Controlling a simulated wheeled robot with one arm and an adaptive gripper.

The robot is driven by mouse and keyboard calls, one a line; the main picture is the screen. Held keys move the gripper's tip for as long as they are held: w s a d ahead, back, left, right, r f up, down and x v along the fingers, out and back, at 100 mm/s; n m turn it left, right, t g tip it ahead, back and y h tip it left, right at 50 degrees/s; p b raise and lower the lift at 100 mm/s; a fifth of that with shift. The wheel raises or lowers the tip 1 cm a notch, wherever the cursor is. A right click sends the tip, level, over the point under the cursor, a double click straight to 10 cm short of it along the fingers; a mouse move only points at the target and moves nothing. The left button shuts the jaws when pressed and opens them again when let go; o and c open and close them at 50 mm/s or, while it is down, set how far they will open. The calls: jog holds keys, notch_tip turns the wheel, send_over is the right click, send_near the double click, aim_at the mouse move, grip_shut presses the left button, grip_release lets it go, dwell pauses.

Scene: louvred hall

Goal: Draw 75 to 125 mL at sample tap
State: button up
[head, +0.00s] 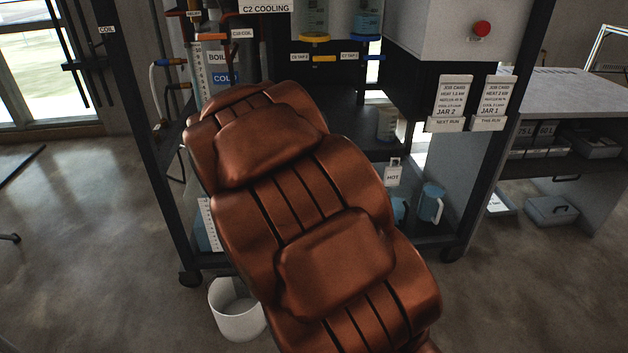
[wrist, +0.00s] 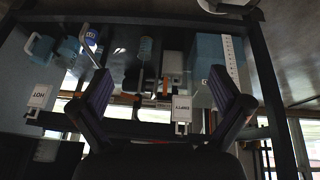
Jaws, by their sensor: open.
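I cannot make out which fitting is the sample tap. In the head view, a yellow-handled valve (head: 314,37) and a blue-handled valve (head: 367,38) sit under two clear vessels on the rack; their small labels are too blurred to read surely. A clear beaker-like container (head: 387,125) stands on the rack shelf, partly hidden. Blue jugs (head: 430,203) stand low by the HOT sign (head: 393,174); they also show in the wrist view (wrist: 43,50). My gripper (wrist: 162,77) is open and empty, its fingers apart. My copper arm hides it in the head view and covers the rack's middle.
A white bucket (head: 237,308) stands on the floor before the rack. A red button (head: 481,29) and two job cards (head: 494,97) are at the rack's right. A grey bench (head: 570,88) stands further right. An EMPTY sign (wrist: 181,109) shows inverted in the wrist view.

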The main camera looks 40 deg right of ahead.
jog(key=w+d+f+m+t+h+b, duration=0.1)
jog(key=w+d+f+t+h+b, duration=0.1)
jog(key=w+d, duration=0.5)
jog(key=w+d+f+m+t+h+b, duration=0.1)
jog(key=w+d+f+t, duration=0.4)
jog(key=d, duration=0.9)
jog(key=w+d+f+m+t+h+b, duration=0.1)
jog(key=w+d+f+t+h+b, duration=0.2)
jog(key=w+d, duration=0.7)
jog(key=shift+w+d+f+t+h+b, duration=0.3)
jog(key=shift+d+t+h+b, duration=0.25)
jog(key=shift+d+b, duration=0.4)
jog(key=shift+c, duration=0.2)
jog(key=shift+a, duration=0.1)
jog(key=c, duration=1)
